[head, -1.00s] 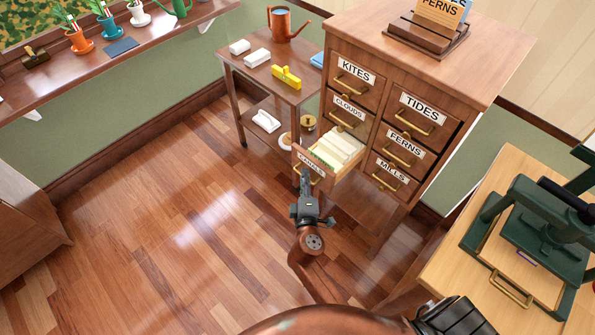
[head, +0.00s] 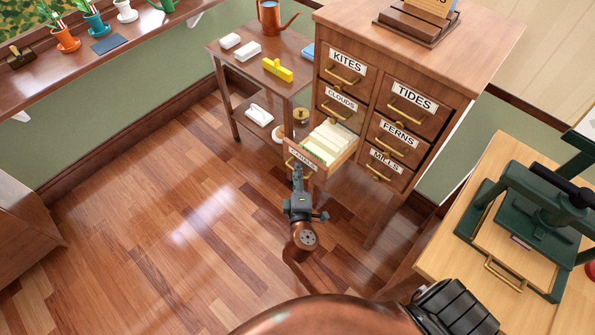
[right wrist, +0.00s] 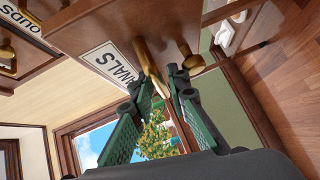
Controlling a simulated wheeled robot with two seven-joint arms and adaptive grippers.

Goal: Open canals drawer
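The canals drawer (head: 303,155) is the lowest in the left column of the wooden cabinet. It stands pulled out, with pale cards or folders (head: 328,140) showing inside. Its label (right wrist: 113,65) and brass handle (right wrist: 149,62) show close up in the right wrist view. My right gripper (head: 298,172) is at the drawer front. In the right wrist view its two green-padded fingers (right wrist: 167,84) are closed on the handle, which passes between their tips. My left gripper is not in view.
The cabinet (head: 420,45) has other shut drawers labelled Kites, Clouds, Tides, Ferns and Mills. A small side table (head: 245,75) stands left of it. A desk (head: 470,230) with a green press (head: 535,215) is at the right. The floor (head: 150,220) in front and left is clear.

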